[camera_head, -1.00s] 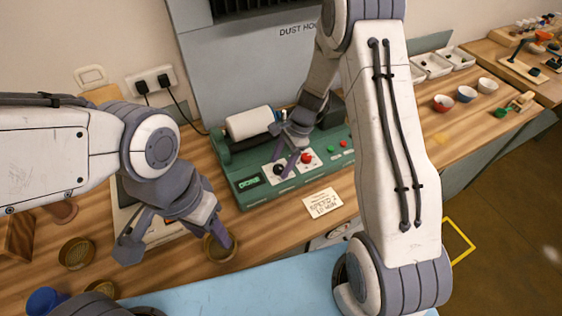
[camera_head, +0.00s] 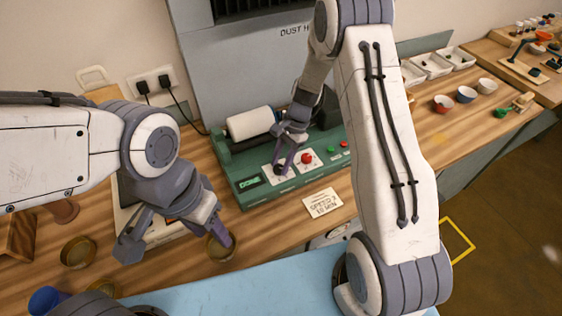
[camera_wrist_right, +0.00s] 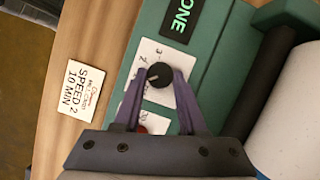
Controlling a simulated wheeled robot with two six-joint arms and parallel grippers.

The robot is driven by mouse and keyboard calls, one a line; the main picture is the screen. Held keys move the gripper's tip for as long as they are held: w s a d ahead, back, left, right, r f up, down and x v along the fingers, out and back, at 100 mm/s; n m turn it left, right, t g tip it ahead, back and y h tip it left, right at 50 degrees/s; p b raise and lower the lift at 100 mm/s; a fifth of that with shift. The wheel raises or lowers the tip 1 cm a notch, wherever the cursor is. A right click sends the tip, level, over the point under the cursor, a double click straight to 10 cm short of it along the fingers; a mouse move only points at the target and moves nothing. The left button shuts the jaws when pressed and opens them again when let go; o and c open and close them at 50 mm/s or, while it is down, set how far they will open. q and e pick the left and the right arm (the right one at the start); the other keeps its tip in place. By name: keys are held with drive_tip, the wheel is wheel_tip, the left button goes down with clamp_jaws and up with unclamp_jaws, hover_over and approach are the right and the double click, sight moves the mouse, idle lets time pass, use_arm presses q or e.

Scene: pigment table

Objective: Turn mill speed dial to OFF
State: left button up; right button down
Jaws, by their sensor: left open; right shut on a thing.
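The black mill speed dial (camera_wrist_right: 159,75) sits on a white panel (camera_wrist_right: 144,57) of the green mill (camera_head: 247,199). In the right wrist view the fingertips of my right gripper (camera_wrist_right: 160,78) are at both sides of the dial, shut on it. In the head view my right gripper (camera_head: 281,168) reaches down to the dial, which its fingers largely hide. My left gripper (camera_head: 176,250) is open over the left part of the table, near a small brass-coloured dish (camera_head: 219,252).
A red button (camera_head: 306,158) is right of the dial, with green and red buttons further right. A white roller (camera_head: 250,124) lies behind. A card (camera_head: 322,202) reading "SPEED 2 10 MIN" lies in front. Small bowls (camera_head: 466,94) stand at the right.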

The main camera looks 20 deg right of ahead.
drive_tip(key=n, duration=0.2)
drive_tip(key=n+g+h, duration=0.1)
drive_tip(key=n, duration=0.2)
drive_tip(key=shift+w+a+n+g, duration=0.15)
drive_tip(key=shift+w+n+g, duration=0.05)
drive_tip(key=shift+n+g, duration=0.1)
drive_tip(key=shift+h, duration=0.3)
drive_tip(key=shift+c, duration=2.4)
unclamp_jaws()
drive_tip(key=shift+r, duration=0.1)
